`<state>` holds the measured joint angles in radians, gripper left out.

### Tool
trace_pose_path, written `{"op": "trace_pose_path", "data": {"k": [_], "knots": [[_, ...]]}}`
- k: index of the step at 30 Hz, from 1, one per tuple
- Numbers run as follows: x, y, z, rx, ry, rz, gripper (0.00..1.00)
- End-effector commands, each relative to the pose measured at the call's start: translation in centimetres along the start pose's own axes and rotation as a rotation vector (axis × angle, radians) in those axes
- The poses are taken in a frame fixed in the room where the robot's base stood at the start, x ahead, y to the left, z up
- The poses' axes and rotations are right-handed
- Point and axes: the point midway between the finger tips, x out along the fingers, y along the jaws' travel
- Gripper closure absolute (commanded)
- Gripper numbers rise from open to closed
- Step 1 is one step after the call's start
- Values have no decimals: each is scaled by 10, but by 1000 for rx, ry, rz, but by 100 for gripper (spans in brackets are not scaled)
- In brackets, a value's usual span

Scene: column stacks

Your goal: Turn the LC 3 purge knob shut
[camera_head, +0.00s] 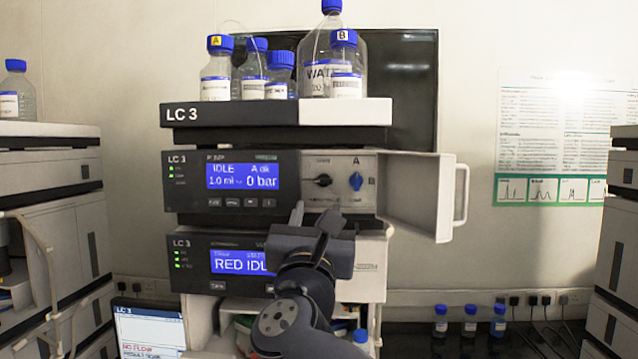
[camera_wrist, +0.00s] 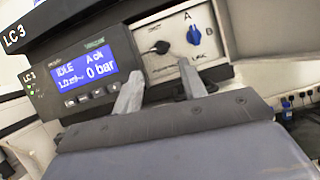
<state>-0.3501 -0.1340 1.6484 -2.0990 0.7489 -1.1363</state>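The LC 3 pump module (camera_head: 290,205) stands in the middle of the stack, its display reading IDLE and 0 bar. On its right panel is a black pointer knob (camera_head: 323,180), its pointer lying roughly sideways; the small print around it is unreadable. It also shows in the wrist view (camera_wrist: 160,47). To its right is a blue knob (camera_head: 356,181) between marks A and B, also in the wrist view (camera_wrist: 193,36). My gripper (camera_head: 313,219) is below the black knob, not touching it. In the wrist view my gripper (camera_wrist: 160,88) has its fingers apart with nothing between them.
A pale door (camera_head: 422,195) with a handle stands swung open right of the knobs. Blue-capped bottles (camera_head: 216,80) stand in the top tray (camera_head: 345,112). A lower module (camera_head: 240,262) shows RED IDLE. Other stacks stand at both sides.

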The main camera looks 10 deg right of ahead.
Motion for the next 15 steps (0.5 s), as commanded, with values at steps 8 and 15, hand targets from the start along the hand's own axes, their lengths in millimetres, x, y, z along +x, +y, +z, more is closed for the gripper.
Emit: {"op": "trace_pose_path", "data": {"k": [8,15], "knots": [[57,-1,2,-1,3,-4,60],[82,-1,0,2,3,-3,60]]}}
